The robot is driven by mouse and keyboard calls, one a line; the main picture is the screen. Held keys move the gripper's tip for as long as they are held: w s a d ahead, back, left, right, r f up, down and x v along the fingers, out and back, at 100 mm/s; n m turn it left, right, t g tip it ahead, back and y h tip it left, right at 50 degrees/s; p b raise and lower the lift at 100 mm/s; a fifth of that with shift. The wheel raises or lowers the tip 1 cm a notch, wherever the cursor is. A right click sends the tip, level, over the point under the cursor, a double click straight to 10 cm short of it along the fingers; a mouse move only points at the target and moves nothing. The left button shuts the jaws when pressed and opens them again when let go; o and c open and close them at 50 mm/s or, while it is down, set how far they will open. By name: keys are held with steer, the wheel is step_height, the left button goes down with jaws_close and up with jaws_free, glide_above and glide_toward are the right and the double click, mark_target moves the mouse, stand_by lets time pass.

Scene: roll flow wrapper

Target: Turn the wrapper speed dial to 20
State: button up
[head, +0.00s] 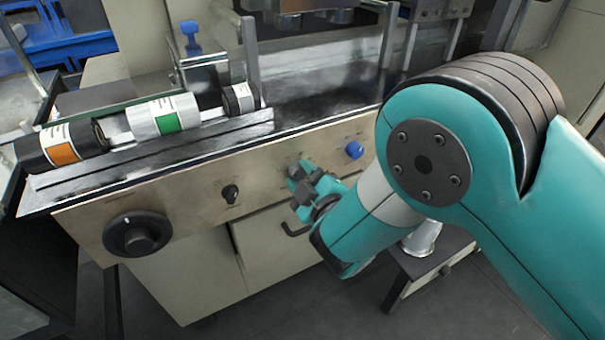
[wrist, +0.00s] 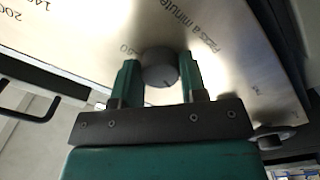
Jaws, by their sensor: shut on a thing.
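The speed dial (wrist: 158,68) is a round grey knob on the metal front panel (wrist: 95,35) in the wrist view. Printed numbers and the words "a minute" surround it. The number nearest the dial is partly covered. A small dark mark shows near the dial's lower edge, but its exact setting is hard to read. My gripper (wrist: 160,82) has its two teal fingers on either side of the dial, shut on it. In the head view my gripper (head: 303,180) is at the panel, between a black knob and a blue knob, and largely hides the dial.
On the panel are a large black dial (head: 137,235), a small black knob (head: 230,194) and a blue knob (head: 354,149). Labelled rolls, including a white one with a green patch (head: 163,114), lie above. A dark cabinet handle (head: 295,230) sits below my gripper.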

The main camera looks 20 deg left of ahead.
stand_by(0.3)
steer(key=o, duration=0.9)
steer(key=shift+o, duration=0.2)
steer(key=shift+f+b, duration=0.1)
steer(key=shift+b, duration=0.25)
